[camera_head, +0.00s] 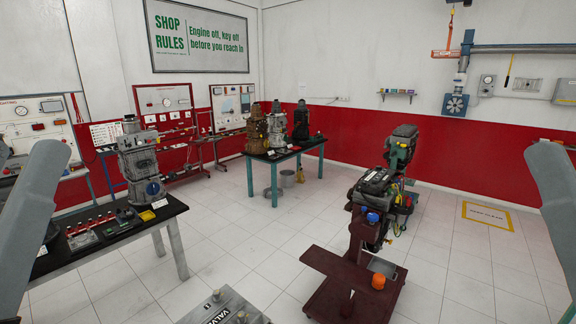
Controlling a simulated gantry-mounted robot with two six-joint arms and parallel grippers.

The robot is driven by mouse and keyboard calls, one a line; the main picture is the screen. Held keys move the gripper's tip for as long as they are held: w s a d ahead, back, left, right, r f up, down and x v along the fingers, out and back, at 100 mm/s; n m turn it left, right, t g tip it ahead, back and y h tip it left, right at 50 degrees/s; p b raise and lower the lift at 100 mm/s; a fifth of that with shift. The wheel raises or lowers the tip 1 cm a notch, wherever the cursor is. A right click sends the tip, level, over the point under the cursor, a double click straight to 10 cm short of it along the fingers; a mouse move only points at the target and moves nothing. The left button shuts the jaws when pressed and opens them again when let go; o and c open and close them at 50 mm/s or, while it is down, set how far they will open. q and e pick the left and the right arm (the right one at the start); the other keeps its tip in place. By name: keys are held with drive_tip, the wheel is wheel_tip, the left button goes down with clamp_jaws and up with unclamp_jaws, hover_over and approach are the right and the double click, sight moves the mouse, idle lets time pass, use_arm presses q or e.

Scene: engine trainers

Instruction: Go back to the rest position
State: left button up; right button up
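A grey link of my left arm (28,222) rises along the left edge of the head view. A matching link of my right arm (556,210) rises along the right edge. The arms stand apart at the two sides of the picture. Neither gripper shows, so I cannot see whether they are open, shut or holding anything.
A black-topped workbench (103,245) with an engine (142,165) and small parts is at left. An engine on a dark red stand (350,285) is right of centre. A grey box (222,309) is at the bottom. Tiled floor (245,255) lies clear between.

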use_arm(q)
wheel_tip(320, 180, up, 9)
drive_tip(key=p, duration=0.5)
drive_tip(key=shift+f, duration=0.2)
use_arm(e)
wheel_tip(320, 180, up, 9)
drive_tip(key=shift+f, duration=0.2)
idle(1.1)
